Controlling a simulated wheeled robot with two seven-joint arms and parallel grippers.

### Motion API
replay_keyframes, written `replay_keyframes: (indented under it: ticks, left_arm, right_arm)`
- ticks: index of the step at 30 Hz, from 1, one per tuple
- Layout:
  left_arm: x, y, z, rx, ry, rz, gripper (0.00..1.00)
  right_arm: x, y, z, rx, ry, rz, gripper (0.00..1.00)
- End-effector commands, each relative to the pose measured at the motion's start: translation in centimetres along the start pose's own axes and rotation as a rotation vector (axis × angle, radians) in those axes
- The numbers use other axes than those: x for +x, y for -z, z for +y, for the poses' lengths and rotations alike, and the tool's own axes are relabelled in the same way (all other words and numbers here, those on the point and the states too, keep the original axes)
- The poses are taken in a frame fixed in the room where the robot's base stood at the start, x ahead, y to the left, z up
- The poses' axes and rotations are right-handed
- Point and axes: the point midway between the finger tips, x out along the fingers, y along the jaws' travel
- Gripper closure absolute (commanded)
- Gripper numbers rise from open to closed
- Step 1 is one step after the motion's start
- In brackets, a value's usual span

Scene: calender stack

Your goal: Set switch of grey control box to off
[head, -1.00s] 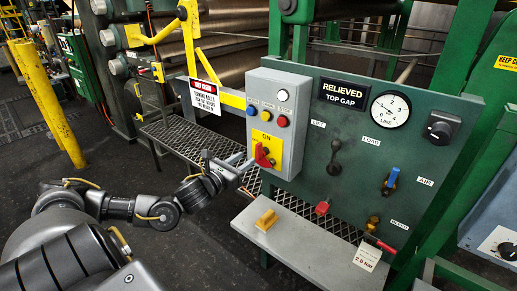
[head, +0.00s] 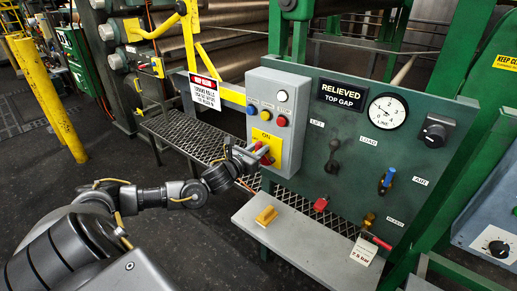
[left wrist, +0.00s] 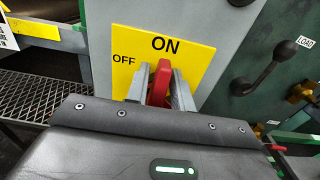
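The grey control box (head: 292,98) stands upright on the green panel. Its yellow plate (left wrist: 205,45) reads ON at the top and OFF at the left. The red switch handle (left wrist: 160,82) points up towards ON in the left wrist view. My left gripper (head: 254,150) is at the switch, with one finger on each side of the handle. In the left wrist view both fingers of the gripper (left wrist: 161,90) appear to touch the handle. The handle's lower part is hidden behind my gripper body. My right gripper is not in view.
The green panel (head: 350,155) carries a gauge (head: 388,109), a black lever (head: 333,155) and a blue-handled valve (head: 386,181). A mesh walkway (head: 185,135) lies behind my arm.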

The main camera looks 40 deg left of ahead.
Motion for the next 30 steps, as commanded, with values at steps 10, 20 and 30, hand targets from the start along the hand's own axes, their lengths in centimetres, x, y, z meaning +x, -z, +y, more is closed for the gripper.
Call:
replay_keyframes:
  ticks: [10, 20, 30]
  left_arm:
    - [0.0, 0.0, 0.0, -0.003, 0.000, 0.000, 1.00]
    - [0.0, 0.0, 0.3, -0.113, 0.000, -0.001, 1.00]
    - [0.0, 0.2, 1.1, -0.408, -0.001, 0.000, 1.00]
  right_arm:
    - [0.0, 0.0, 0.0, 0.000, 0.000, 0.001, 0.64]
    - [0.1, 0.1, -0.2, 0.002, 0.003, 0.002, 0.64]
    - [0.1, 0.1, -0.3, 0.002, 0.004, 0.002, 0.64]
